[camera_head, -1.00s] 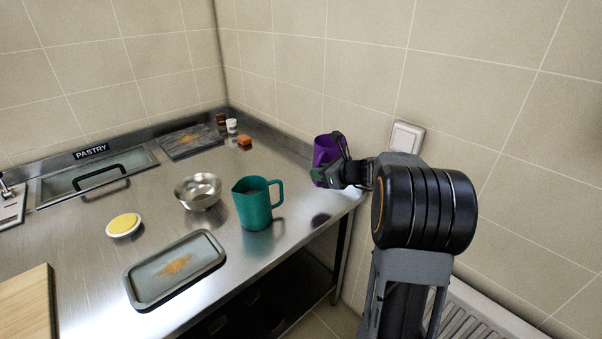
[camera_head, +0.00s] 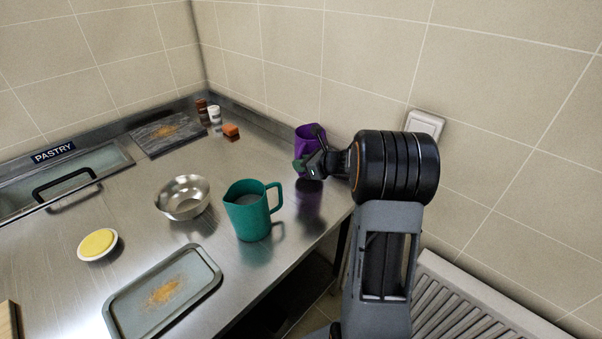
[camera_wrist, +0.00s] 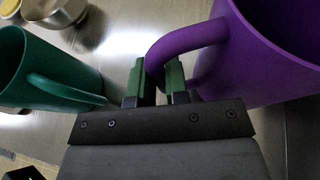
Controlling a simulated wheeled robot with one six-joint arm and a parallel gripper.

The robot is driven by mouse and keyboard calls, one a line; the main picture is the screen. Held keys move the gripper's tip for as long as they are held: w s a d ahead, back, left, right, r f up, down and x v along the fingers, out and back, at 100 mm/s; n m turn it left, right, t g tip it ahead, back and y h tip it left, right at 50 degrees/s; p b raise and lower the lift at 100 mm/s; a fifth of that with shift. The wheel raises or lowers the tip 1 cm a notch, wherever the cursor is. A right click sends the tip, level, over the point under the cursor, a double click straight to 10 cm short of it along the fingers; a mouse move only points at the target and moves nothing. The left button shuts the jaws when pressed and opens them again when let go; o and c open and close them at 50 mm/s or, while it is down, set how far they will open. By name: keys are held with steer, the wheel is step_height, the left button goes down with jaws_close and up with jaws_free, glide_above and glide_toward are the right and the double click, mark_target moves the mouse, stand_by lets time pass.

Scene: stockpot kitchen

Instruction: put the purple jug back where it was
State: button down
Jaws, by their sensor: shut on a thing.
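The purple jug (camera_head: 306,136) is upright over the right back part of the steel counter, near the tiled wall. Its open top and handle fill the right of the wrist view (camera_wrist: 262,62). My gripper (camera_head: 304,164) is shut on the jug's handle, which passes between the green-padded fingers in the wrist view (camera_wrist: 160,80). A dark reflection lies just below the jug; I cannot tell whether its base touches the counter. The lower part of the jug is partly hidden by my gripper.
A teal jug (camera_head: 247,212) stands left of my gripper, also in the wrist view (camera_wrist: 45,75). The wall socket (camera_head: 426,123) is at right.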

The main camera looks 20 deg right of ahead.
steer(key=shift+f, duration=1.75)
steer(key=shift+f, duration=0.2)
steer(key=c, duration=1.1)
jaws_free()
steer(key=shift+s, duration=0.1)
